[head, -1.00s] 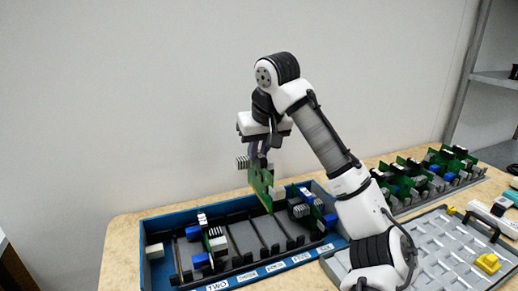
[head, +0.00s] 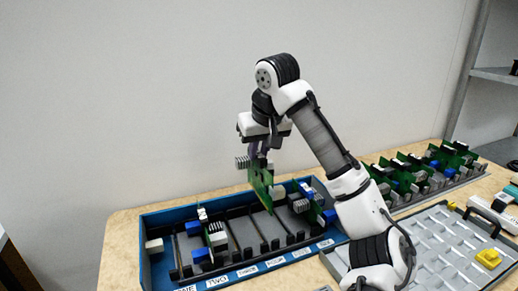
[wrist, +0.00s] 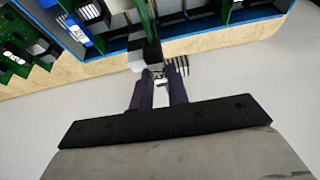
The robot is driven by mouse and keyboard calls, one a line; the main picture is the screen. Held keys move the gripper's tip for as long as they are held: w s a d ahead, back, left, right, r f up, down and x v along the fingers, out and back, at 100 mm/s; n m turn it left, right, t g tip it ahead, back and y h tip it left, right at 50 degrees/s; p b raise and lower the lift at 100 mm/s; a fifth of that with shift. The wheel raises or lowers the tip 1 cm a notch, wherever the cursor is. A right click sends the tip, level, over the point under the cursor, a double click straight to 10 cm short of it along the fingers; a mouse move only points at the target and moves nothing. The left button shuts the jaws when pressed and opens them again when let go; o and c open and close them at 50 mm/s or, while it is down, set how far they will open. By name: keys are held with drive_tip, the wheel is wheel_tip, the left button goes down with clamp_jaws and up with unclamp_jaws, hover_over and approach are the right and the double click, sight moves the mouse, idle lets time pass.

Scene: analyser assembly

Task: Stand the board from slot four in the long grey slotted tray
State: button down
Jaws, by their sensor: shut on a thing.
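My gripper (head: 260,150) is shut on a green board (head: 262,188) and holds it upright, hanging above the middle of the blue slotted box (head: 178,212). In the wrist view the fingers (wrist: 160,92) pinch the board's upper part, and the board (wrist: 147,28) shows nearly edge-on. A finned grey block on the board sticks out to the left in the head view. The long grey slotted tray (head: 432,200) stands at the back right with several green boards upright in it. My arm hides part of its near left end.
The blue box has labels along its front and still holds boards at its left and right; its middle slots look empty. A light grey compartment case (head: 437,237) with a yellow part (head: 488,258) lies in front of the grey tray. A shelf (head: 497,80) stands at right.

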sight(259, 197)
drive_tip(key=shift+f+b, duration=2.35)
drive_tip(key=shift+f, duration=2.95)
idle(1.8)
drive_tip(key=shift+s+f+b, duration=0.15)
drive_tip(key=shift+f+b, duration=0.25)
drive_tip(key=shift+f, duration=0.3)
